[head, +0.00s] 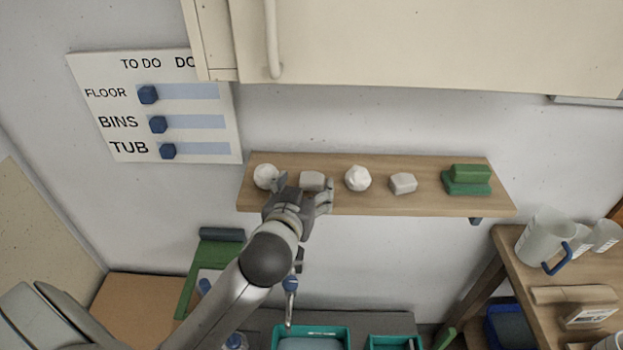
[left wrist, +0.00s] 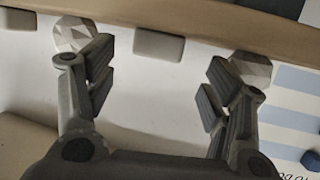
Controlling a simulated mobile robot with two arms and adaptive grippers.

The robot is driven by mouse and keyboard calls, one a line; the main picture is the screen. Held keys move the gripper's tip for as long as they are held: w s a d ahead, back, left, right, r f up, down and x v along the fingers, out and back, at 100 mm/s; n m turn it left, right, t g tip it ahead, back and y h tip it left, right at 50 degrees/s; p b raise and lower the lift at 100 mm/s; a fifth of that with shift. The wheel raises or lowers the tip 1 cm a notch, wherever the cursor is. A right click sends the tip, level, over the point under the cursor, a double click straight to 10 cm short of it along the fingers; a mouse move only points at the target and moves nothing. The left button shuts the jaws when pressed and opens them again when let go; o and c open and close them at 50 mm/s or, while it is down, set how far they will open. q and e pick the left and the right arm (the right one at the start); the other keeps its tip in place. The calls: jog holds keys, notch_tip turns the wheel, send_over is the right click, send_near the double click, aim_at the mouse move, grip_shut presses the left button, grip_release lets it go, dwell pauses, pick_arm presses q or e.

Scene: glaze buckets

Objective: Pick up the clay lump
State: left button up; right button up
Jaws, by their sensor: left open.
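Several pale pieces stand in a row on a wooden wall shelf (head: 440,203): a round faceted lump (head: 265,175), a block (head: 312,180), a second faceted lump (head: 357,179) and another block (head: 403,184). I cannot tell which one is the clay lump. My left gripper (head: 302,189) is open and empty at the shelf's front, before the first block. In the left wrist view this block (left wrist: 158,45) shows beyond and between the spread fingers (left wrist: 157,75). The faceted lumps are partly hidden behind the fingers there. My right gripper is out of view.
Green blocks (head: 467,181) sit at the shelf's right end. A cream cabinet (head: 430,45) hangs above, and a TO DO board (head: 120,75) is at left. Below are teal tubs (head: 312,331); a side table holds a jug (head: 541,240). The shelf's front is clear right of my gripper.

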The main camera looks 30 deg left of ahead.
aim_at(312, 176)
pick_arm(q)
jog(key=shift+p+x, duration=0.5)
jog(key=shift+x, duration=1.3)
jog(key=shift+d+r, duration=0.15)
jog(key=shift+c, duration=0.4)
jog(key=c, duration=1)
jog(key=shift+c, duration=0.4)
jog(key=shift+w+r, duration=0.1)
